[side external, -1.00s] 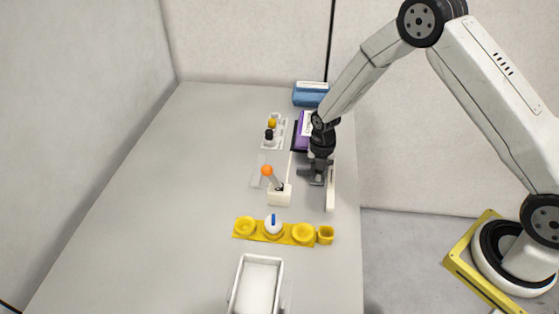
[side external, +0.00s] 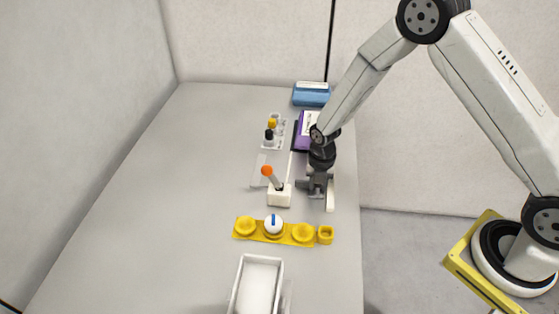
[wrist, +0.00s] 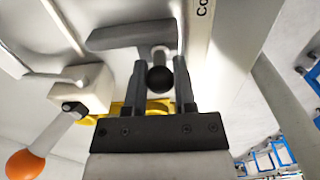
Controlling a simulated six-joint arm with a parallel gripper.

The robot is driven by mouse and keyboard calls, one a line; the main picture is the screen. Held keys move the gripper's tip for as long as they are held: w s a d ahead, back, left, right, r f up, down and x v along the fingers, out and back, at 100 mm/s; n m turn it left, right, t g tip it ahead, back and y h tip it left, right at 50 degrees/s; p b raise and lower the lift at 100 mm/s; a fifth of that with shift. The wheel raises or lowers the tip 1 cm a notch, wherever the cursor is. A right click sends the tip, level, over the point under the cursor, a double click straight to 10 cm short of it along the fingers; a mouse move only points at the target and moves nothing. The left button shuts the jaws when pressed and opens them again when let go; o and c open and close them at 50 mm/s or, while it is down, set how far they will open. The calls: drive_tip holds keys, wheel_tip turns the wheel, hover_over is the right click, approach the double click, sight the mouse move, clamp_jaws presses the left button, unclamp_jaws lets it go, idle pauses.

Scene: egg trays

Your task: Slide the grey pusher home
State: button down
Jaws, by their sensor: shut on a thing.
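My gripper (side external: 317,190) is low over the right side of the table, beside a long white rail (side external: 330,198). In the wrist view my gripper (wrist: 160,85) has its two fingers on either side of a black ball knob (wrist: 160,79). The knob's pale stem leads to the grey pusher (wrist: 130,36), a flat dark grey bar. In the side view the grey pusher (side external: 303,184) sticks out left of my fingers, partly hidden by them. The white rail in the wrist view (wrist: 196,30) carries partly cut-off lettering.
A white block with an orange-tipped lever (side external: 267,171) stands close to the left. A yellow strip (side external: 258,236) with round cups lies in front, then a white tray (side external: 236,290). A purple box (side external: 301,138) and blue box (side external: 311,97) stand behind. The table's left is clear.

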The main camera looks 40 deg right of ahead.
drive_tip(key=shift+s+a, duration=0.95)
drive_tip(key=shift+a, duration=0.15)
drive_tip(key=shift+c, duration=2.3)
unclamp_jaws()
drive_tip(key=shift+r, duration=0.1)
drive_tip(key=shift+r, duration=2.95)
wheel_tip(320, 180, up, 9)
drive_tip(key=shift+f, duration=0.15)
drive_tip(key=shift+r, duration=1.75)
drive_tip(key=shift+f, duration=1.8)
